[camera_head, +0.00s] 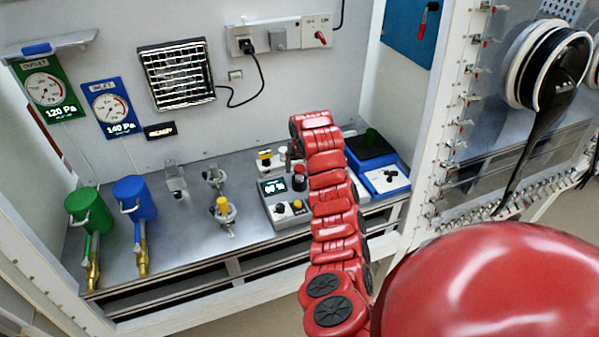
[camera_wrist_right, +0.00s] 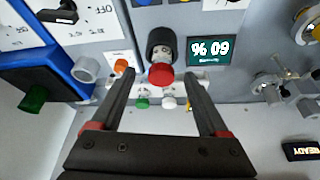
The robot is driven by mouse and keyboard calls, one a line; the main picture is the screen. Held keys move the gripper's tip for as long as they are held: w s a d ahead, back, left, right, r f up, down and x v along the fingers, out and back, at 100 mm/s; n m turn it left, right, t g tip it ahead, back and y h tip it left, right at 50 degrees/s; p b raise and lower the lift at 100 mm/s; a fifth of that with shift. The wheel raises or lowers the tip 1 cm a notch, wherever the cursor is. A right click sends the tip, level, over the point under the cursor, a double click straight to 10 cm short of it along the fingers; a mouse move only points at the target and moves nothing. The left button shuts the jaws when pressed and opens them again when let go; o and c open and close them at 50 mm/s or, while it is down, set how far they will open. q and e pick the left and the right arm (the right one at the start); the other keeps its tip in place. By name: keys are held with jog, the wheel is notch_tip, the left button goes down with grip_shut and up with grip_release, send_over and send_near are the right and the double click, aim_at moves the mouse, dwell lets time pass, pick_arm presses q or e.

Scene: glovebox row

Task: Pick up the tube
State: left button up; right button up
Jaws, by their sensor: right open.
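My right gripper (camera_wrist_right: 159,78) is open, its two dark fingers apart with nothing held between them. In the wrist view a red-topped cylinder in a dark collar (camera_wrist_right: 160,52) shows between the fingertips, beside a display panel (camera_wrist_right: 218,51). I cannot tell for certain that it is the tube, or how far it is from the fingers. In the head view my right arm reaches over the bench and largely hides the gripper. A dark and red piece (camera_head: 299,178) shows just left of the arm. My left gripper is not in view.
A blue box (camera_head: 393,184) with a green piece (camera_head: 371,137) stands right of my arm. Green (camera_head: 88,208) and blue (camera_head: 134,198) canisters and metal fittings (camera_head: 223,213) stand left. The front bench (camera_head: 180,255) has clear metal surface. A white upright (camera_head: 447,110) stands at the right.

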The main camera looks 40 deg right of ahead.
aim_at(300, 169)
jog(key=shift+p+x, duration=0.6)
jog(key=shift+x, duration=1.05)
jog(key=shift+w, duration=0.1)
jog(key=shift+c, duration=0.3)
jog(key=shift+r, duration=0.1)
grip_shut()
